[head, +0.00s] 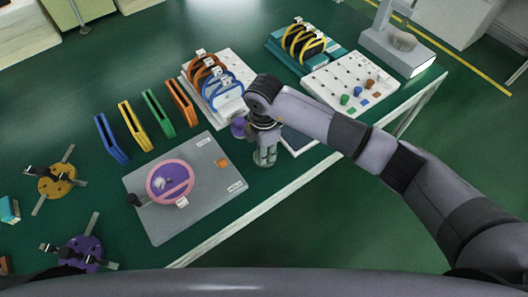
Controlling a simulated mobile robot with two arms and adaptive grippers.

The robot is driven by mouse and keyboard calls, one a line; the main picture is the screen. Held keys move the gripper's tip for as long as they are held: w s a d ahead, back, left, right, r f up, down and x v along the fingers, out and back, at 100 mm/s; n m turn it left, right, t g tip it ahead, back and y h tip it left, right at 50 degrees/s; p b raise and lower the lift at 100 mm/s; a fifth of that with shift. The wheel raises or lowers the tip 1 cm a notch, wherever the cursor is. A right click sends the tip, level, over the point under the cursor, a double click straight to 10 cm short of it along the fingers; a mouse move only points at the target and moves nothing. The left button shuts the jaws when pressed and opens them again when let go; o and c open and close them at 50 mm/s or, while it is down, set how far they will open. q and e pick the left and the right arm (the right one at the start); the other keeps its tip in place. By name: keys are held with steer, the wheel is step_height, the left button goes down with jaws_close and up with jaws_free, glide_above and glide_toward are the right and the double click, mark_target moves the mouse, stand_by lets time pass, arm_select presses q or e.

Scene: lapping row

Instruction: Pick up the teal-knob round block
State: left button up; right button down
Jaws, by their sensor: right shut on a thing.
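My right gripper (265,156) reaches in from the right and points down over the table's front edge area, right of the grey plate. It is shut on a small round greyish block (263,161). The fingers hide the top of this block, so I cannot make out a teal knob. My left gripper is not in view.
A grey plate (215,203) bears a pink-rimmed purple disc (170,180). Coloured slotted frames (133,125) stand behind it. A white rack (207,97) and a pegboard (325,83) with coloured pegs are further back. Yellow (57,186) and purple (80,250) discs lie left.

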step_height(320, 180, up, 19)
steer(key=b, duration=0.1)
